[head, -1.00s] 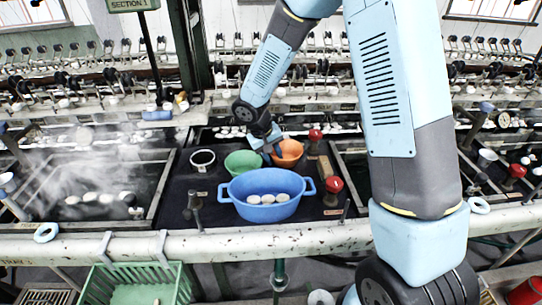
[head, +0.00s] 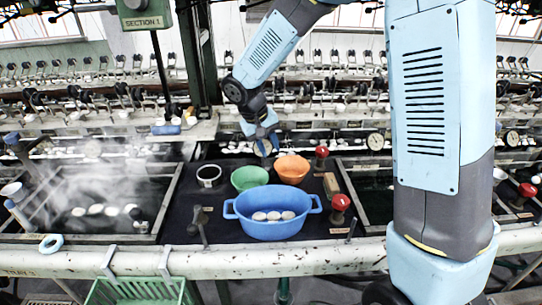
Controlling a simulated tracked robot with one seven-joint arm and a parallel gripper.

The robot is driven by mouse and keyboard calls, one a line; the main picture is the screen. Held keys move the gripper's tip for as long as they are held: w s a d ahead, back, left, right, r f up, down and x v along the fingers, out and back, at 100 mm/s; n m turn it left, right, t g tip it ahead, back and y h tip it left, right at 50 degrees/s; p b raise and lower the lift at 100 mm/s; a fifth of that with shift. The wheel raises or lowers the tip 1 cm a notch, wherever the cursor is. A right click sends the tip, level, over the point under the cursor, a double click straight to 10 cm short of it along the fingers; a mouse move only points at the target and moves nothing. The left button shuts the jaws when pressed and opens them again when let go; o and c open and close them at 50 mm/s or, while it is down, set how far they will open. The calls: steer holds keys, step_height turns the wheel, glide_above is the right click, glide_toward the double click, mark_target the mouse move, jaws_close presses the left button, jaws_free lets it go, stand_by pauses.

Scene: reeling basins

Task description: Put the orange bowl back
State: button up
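The orange bowl (head: 291,169) stands upright on the dark mat (head: 180,225), to the right of the green bowl (head: 250,178) and behind the blue basin (head: 240,226). My gripper (head: 267,149) points down just behind and to the left of the orange bowl, apart from its rim. Its fingers look parted with nothing between them, though they are small in this view. The blue basin holds several pale cocoons (head: 273,216).
Red-knobbed valves (head: 340,203) and a brown block (head: 331,185) are on the right. A steaming basin (head: 100,195) lies left; a rail (head: 200,262) runs along the front.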

steer(key=s+d+r+m+t+y, duration=0.1)
steer(key=s+d+r, duration=0.4)
steer(key=d+r, duration=0.2)
steer(key=s+d+r+m, duration=0.1)
steer(key=s+d+r, duration=0.4)
steer(key=d+r, duration=0.2)
steer(key=s+d+r+m+t+y, duration=0.1)
steer(key=s+d+r, duration=0.1)
steer(key=s, duration=0.5)
steer(key=s+d+r+t+y, duration=0.1)
steer(key=s+d+r+t, duration=0.1)
steer(key=s+d, duration=0.3)
steer(key=shift+s+r+m, duration=0.15)
steer(key=shift+s+m, duration=0.25)
steer(key=shift+s, duration=0.65)
